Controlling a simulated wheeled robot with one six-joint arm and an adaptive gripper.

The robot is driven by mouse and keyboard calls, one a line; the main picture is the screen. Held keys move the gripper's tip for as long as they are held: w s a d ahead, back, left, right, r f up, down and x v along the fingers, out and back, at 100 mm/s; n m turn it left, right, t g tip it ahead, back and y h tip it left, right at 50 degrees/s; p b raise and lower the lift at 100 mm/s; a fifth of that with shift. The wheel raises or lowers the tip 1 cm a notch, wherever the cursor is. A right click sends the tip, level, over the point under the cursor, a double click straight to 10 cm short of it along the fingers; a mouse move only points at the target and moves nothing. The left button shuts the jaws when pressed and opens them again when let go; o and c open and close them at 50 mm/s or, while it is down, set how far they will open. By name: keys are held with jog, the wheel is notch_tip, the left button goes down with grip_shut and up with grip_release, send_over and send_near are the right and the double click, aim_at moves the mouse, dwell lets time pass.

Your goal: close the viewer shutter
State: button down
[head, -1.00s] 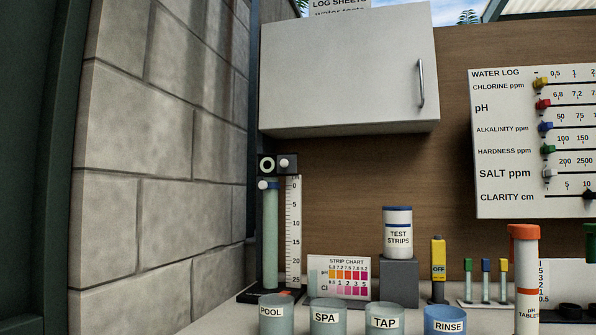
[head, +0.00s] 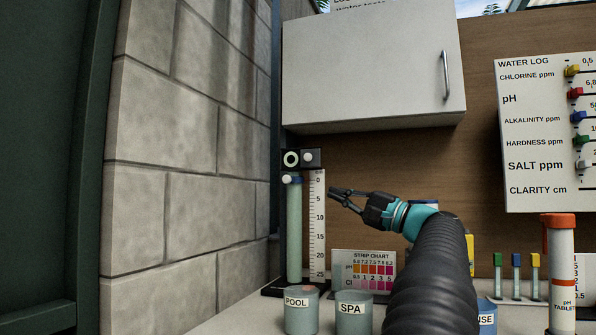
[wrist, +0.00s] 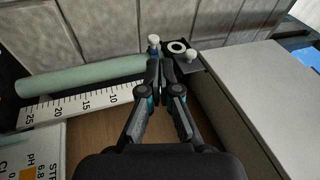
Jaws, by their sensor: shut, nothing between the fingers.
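The viewer (head: 291,159) is a small black block with a white ring around a dark centre, at the top of a tall pale-green tube (head: 294,235). The ring is uncovered. Just right of it is a small dark plate with a white knob (head: 308,157), apparently the shutter. Another white knob with a blue part (head: 288,180) sits at the tube's top. My gripper (head: 333,196) is shut and empty, right of the scale and below the shutter knob. In the wrist view, my fingertips (wrist: 160,68) appear between the tube knob (wrist: 153,41) and the shutter knob (wrist: 191,54).
A white scale (head: 317,225) stands beside the tube. A white cabinet (head: 370,65) hangs above, and a stone wall (head: 190,160) is at left. A strip chart (head: 363,275), the POOL cup (head: 301,314) and the SPA cup (head: 353,316) stand below on the counter.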

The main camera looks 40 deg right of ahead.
jog(key=s+d+r+t, duration=0.1)
jog(key=s+d, duration=0.3)
jog(key=p, duration=0.3)
send_near(310, 159)
jog(key=shift+m+t+h, duration=0.3)
jog(key=shift+m+h, duration=0.1)
jog(key=x, duration=0.7)
jog(key=shift+w+a+f, duration=0.1)
